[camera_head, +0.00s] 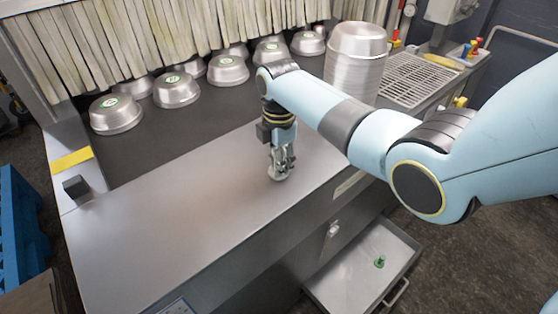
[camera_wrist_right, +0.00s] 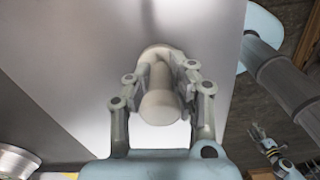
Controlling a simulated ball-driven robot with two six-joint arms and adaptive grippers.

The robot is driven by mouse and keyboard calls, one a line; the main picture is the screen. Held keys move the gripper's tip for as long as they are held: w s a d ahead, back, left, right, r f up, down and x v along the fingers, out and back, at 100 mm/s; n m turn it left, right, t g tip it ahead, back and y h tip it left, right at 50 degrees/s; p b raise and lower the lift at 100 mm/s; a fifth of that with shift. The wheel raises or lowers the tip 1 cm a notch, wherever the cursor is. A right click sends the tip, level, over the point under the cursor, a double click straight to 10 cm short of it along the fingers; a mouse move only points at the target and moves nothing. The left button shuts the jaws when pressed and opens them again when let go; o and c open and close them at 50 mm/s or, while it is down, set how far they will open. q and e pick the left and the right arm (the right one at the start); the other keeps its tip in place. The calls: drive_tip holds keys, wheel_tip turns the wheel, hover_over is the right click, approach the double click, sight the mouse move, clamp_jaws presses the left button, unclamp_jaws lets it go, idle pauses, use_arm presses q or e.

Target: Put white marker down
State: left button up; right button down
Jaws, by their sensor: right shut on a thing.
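The white marker (camera_head: 278,174) is a pale piece with a round, disc-like base; it stands upright below my right gripper (camera_head: 283,160). In the wrist view my right gripper (camera_wrist_right: 160,100) has its fingers closed on both sides of the marker's rounded knob (camera_wrist_right: 160,106). The base is at the grey metal counter top (camera_head: 180,215), near its front edge; I cannot tell whether it touches. In the wrist view, part of what looks like my left arm with its gripper (camera_wrist_right: 268,143) shows small at the lower right; its fingers are unclear.
Several upturned metal pans (camera_head: 116,114) stand on the dark belt behind, below a strip curtain (camera_head: 140,40). A pan stack (camera_head: 354,65) stands at the back right. An open drawer (camera_head: 345,275) below holds a green marker (camera_head: 379,262). The counter left of the gripper is clear.

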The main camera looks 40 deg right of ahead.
drive_tip(key=shift+f, duration=0.1)
drive_tip(key=c, duration=1.2)
unclamp_jaws()
drive_tip(key=shift+o, duration=0.2)
drive_tip(key=shift+w+r, duration=0.1)
drive_tip(key=shift+r, duration=0.5)
wheel_tip(320, 180, up, 11)
drive_tip(key=shift+r, duration=0.1)
